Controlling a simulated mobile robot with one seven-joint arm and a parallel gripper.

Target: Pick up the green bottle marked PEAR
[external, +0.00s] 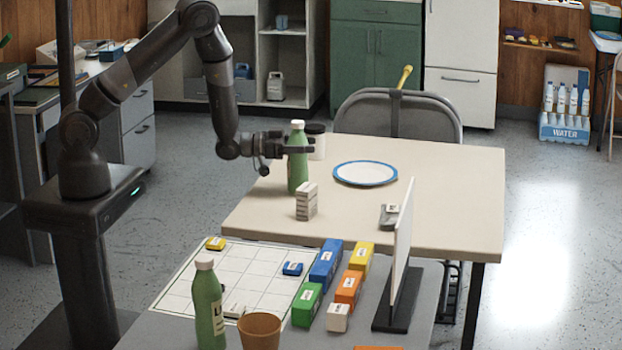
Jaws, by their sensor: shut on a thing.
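A green bottle (297,172) with a white cap is upright over the left part of the beige table (440,190). My gripper (300,148) is shut on its upper part, coming from the left. No label shows on this side of it, and I cannot tell whether its base touches the table. A second green bottle (208,312) with a white cap stands in the foreground on the grey table. Its label is turned partly away and I cannot read it fully.
A white jar (316,150) with a dark lid stands just behind the held bottle, a small box (306,202) in front. A blue-rimmed plate (365,173) lies to the right. An upright white panel (401,255) and several coloured blocks occupy the grey table.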

